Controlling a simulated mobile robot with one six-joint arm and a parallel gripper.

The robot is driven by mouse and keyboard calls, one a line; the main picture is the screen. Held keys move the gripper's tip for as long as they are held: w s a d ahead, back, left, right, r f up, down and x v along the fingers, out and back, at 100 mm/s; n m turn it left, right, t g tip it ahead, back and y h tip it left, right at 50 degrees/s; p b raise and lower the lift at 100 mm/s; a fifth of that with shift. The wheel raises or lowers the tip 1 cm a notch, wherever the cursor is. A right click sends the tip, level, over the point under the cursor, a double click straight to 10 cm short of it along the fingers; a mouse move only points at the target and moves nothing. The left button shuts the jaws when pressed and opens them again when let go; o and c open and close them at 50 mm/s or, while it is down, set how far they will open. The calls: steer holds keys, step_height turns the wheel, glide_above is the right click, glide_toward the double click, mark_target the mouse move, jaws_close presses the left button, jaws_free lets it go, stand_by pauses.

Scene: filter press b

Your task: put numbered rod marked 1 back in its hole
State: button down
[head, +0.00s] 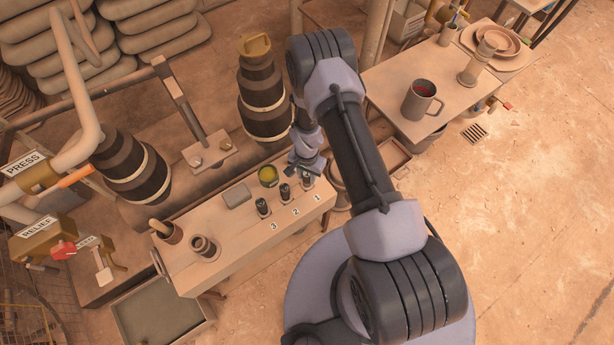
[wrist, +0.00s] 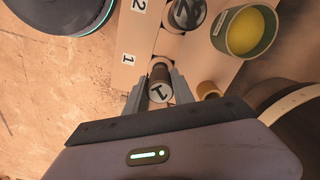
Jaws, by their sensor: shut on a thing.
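The numbered rod marked 1 (wrist: 160,83) is a dark brown rod with a pale end face, held between the two fingers of my gripper (wrist: 158,92). In the head view my gripper (head: 308,168) is at the right end of the pale bench (head: 233,244), by the printed 1. The rod is at the row position beside that 1 in the wrist view. Its hole is hidden behind it, and I cannot tell whether its lower end is inside. Two other dark rods stand by the printed 2 (head: 285,192) and the printed 3 (head: 263,207).
A green cup with yellow contents (head: 268,176) stands behind the rods, close to my gripper. A grey block (head: 237,195) and a brown socket (head: 204,248) are further left on the bench. A side table with a grey mug (head: 421,101) is at upper right.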

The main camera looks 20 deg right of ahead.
steer(key=shift+r, duration=0.1)
steer(key=c, duration=1.1)
jaws_free()
